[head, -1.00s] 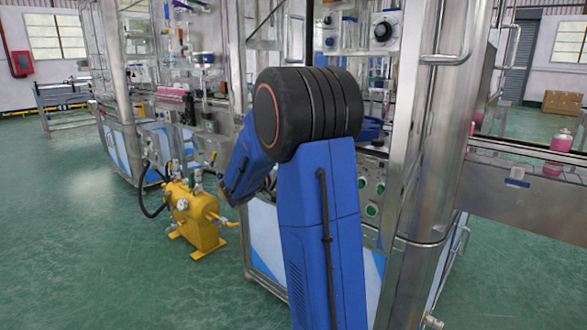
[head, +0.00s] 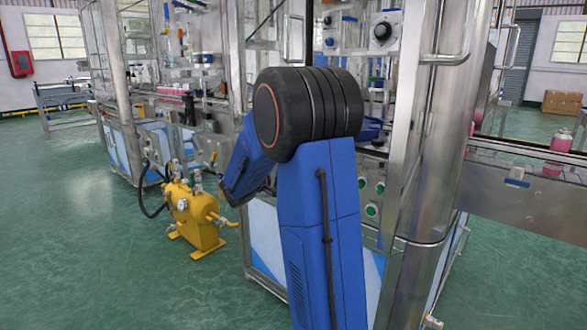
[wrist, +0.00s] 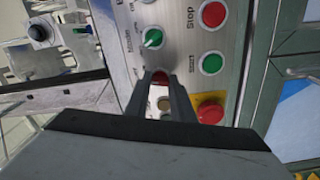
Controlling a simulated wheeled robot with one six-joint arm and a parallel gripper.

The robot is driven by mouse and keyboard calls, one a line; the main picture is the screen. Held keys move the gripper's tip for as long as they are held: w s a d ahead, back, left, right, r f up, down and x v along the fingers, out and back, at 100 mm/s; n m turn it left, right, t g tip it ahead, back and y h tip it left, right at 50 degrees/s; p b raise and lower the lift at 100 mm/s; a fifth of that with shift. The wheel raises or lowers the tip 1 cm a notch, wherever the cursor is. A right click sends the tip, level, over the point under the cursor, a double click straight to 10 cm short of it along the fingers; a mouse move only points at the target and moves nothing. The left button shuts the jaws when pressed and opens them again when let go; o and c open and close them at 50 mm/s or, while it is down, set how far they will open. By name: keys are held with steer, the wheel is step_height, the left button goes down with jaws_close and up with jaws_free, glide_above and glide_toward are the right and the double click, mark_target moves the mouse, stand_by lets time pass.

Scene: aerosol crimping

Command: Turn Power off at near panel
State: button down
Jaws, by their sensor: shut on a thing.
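The near control panel (wrist: 184,55) fills the middle of the wrist view. My gripper (wrist: 161,80) is at the panel, with its two fingers on either side of a dark red knob (wrist: 160,77) and shut on it. The knob's label is hidden by the fingers, so I cannot read its setting. In the head view the near panel (head: 371,196) shows behind my blue arm. My gripper is hidden there.
Close around the fingers are a green selector (wrist: 153,38), a green start button (wrist: 211,62), a red stop button (wrist: 214,14) and a red emergency button (wrist: 209,111). A steel post (head: 422,130) stands right of the panel. A yellow pump unit (head: 195,217) stands at left.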

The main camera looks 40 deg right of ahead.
steer(key=shift+n, duration=4.6)
steer(key=c, duration=1.5)
jaws_free()
steer(key=shift+a, duration=0.15)
steer(key=a, duration=0.5)
steer(key=s+a, duration=0.1)
steer(key=a, duration=1.1)
steer(key=shift+s+a, duration=0.1)
steer(key=shift+s, duration=0.05)
